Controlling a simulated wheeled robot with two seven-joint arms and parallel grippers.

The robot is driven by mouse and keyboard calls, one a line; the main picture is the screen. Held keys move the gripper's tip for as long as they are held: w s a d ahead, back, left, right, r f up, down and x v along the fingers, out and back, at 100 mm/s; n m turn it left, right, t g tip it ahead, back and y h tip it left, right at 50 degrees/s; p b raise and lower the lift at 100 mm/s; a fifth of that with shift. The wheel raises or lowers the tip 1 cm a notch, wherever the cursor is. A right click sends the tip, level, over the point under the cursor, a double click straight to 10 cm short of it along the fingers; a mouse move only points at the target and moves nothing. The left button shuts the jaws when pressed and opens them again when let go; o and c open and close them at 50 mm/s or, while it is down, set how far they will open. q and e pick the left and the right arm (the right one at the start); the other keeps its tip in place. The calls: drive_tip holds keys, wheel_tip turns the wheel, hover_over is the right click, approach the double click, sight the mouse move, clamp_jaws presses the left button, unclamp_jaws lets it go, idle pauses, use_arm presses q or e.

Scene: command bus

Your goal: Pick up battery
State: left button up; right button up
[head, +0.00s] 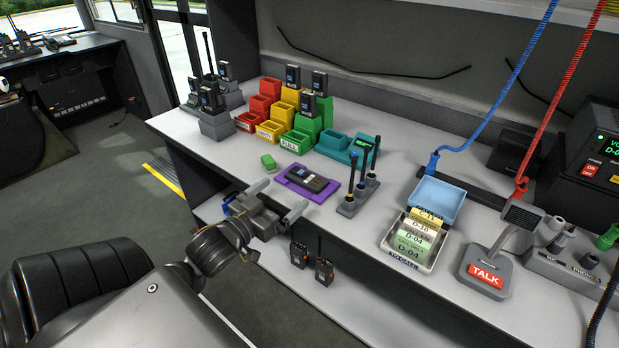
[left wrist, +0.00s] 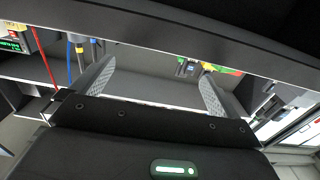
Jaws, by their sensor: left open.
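Several dark battery-like blocks stand upright in the stepped coloured bins: one in the yellow bins (head: 293,77), and others in the green bins (head: 319,83), (head: 306,104). I cannot tell which one is the battery of the task. A dark radio or battery pack (head: 312,179) lies flat on a purple mat (head: 294,187) on the counter. My left gripper (head: 277,200) is open and empty at the counter's front edge, just short of the mat. Its two spread fingers also show in the left wrist view (left wrist: 156,84), with nothing between them. My right gripper is not in view.
A card tray (head: 395,252) and a TALK microphone (head: 485,268) are farther right. Two radios (head: 299,254), (head: 324,271) stand below the counter.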

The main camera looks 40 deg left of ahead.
sight(307, 177)
use_arm(q)
drive_tip(key=w, duration=1)
drive_tip(key=shift+w+a+f, duration=0.15)
drive_tip(key=shift+w+f, duration=0.1)
drive_tip(key=c, duration=0.7)
